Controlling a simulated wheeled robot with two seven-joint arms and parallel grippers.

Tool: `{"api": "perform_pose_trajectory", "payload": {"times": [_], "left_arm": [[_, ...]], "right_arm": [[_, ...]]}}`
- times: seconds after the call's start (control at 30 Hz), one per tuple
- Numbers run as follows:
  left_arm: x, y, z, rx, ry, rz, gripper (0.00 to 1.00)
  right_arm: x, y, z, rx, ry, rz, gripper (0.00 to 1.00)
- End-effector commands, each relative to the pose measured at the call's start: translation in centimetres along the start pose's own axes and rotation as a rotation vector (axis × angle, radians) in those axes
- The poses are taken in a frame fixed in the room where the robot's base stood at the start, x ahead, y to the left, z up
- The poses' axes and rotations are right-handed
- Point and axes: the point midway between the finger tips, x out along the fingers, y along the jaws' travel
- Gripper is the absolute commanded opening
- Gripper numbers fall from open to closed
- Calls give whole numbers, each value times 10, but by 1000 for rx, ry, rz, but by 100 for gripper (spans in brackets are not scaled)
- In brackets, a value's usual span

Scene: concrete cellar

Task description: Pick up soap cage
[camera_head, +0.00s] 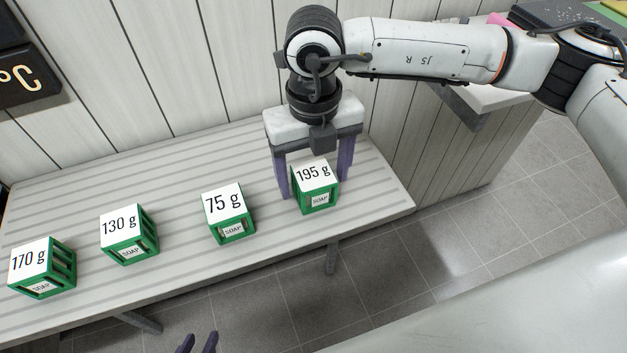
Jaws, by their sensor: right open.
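Several green soap cages with white weight labels on top stand in a row on the bench. They are the 170 g cage (42,268) at far left, the 130 g cage (129,235), the 75 g cage (228,217) and the 195 g cage (316,188) at right. My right gripper (314,184) points down over the 195 g cage, its purple fingers open on either side of it. Whether they touch the cage I cannot tell. Only the purple fingertips of my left gripper (198,343) show at the bottom edge, apart and with nothing between them.
The grey slatted bench (170,170) stands against a panelled wall. A panelled counter (450,150) stands to its right, with a pink object (500,19) on top. Gaps separate the cages. Tiled floor (400,280) lies in front.

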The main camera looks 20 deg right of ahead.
Motion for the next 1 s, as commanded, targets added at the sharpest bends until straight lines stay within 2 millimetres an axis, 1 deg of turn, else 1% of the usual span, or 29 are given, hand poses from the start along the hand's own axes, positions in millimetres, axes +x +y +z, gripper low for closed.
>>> {"api": "perform_pose_trajectory", "payload": {"times": [0.13, 0.17, 0.4, 0.47, 0.67, 0.77, 0.87, 1.0], "left_arm": [[0, 0, 0, 0, 0, -1, 31], [0, 0, 0, 0, 0, -1, 31], [0, 0, 0, 0, 0, -1, 31], [0, 0, 0, 0, 0, -1, 31], [0, -1, 0, 0, 0, -1, 31], [1, -1, 0, 0, 1, -1, 31], [3, -1, 1, 0, 1, -1, 31], [5, -1, 3, 0, 3, -1, 31]], "right_arm": [[0, 0, 0, 0, 0, 0, 72], [0, 0, 0, 0, 0, 0, 70], [0, 0, 0, -1, -1, 1, 30], [0, 0, 0, -1, -1, 1, 20], [-2, 1, 1, -1, -2, 1, 20], [-7, 1, 1, 0, -4, 2, 20], [-21, 1, 2, -1, -6, 3, 20], [-50, 1, 2, -1, -7, 3, 20]]}}
